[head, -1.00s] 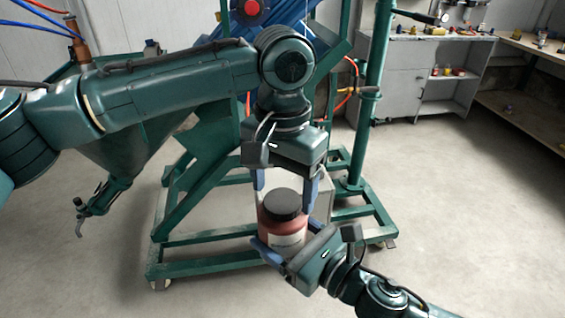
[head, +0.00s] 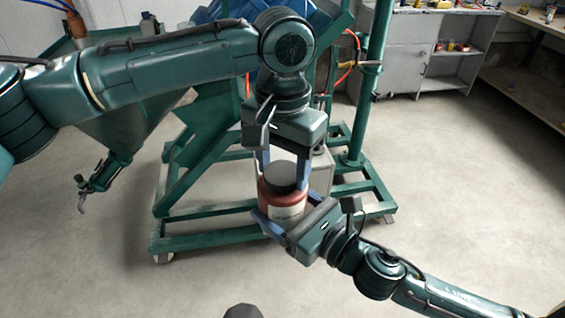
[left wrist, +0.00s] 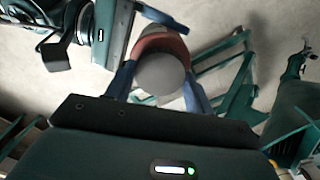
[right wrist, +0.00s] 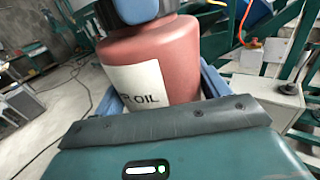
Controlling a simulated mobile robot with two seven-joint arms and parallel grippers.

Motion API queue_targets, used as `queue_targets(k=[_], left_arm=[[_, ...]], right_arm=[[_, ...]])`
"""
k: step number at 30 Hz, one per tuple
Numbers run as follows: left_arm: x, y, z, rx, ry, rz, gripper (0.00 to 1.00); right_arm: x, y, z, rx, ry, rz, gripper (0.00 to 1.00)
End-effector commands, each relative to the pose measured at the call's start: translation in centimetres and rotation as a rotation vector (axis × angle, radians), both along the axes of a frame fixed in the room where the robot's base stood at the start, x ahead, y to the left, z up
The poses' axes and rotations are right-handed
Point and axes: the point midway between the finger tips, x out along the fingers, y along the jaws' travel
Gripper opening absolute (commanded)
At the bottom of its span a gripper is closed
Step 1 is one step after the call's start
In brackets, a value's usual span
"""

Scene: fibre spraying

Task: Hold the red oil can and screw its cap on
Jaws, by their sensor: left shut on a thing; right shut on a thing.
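The red oil can (head: 284,212) is upright in mid-air, with a white label reading OIL in the right wrist view (right wrist: 178,62). My right gripper (head: 286,210) is shut around its body from the side. The dark grey round cap (head: 281,174) sits on top of the can and also shows in the left wrist view (left wrist: 163,74). My left gripper (head: 284,180) points down from above, its blue fingers shut on opposite sides of the cap. In the right wrist view a blue finger hides part of the cap. I cannot tell how tightly the cap is seated.
A green wheeled frame (head: 205,226) with a hopper (head: 135,125) stands behind the can. A grey cabinet (head: 408,55) and a workbench (head: 522,100) are at the back right. The floor (head: 460,200) at right is clear.

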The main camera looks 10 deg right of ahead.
Motion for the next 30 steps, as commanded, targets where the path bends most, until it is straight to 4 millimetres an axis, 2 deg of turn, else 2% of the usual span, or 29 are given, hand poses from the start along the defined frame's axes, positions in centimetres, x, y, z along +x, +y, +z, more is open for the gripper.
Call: queue_targets(k=[5, 13, 17, 18, 25, 30], left_arm=[[0.02, 0.01, 0.01, 0.000, 0.000, -0.037, 0.26], [0.03, 0.01, -0.03, 0.000, 0.001, -0.442, 0.26], [0.07, 0.04, 0.02, 0.001, -0.001, -0.427, 0.26], [0.07, 0.04, 0.02, 0.001, -0.001, -0.426, 0.55], [0.05, 0.03, 0.01, 0.001, 0.000, -0.425, 0.73], [0.04, 0.02, 0.00, 0.001, 0.000, -0.425, 0.75]], right_arm=[[0.00, 0.01, 0.10, 0.001, -0.002, 0.001, 0.11], [-0.01, 0.02, 0.09, 0.001, -0.002, 0.001, 0.11], [-0.01, 0.02, 0.09, 0.001, -0.002, 0.001, 0.11], [-0.01, 0.02, 0.09, 0.001, -0.002, 0.001, 0.11], [-0.01, 0.01, 0.09, 0.001, -0.002, 0.001, 0.11], [0.00, 0.01, 0.09, 0.001, -0.002, 0.001, 0.11]])
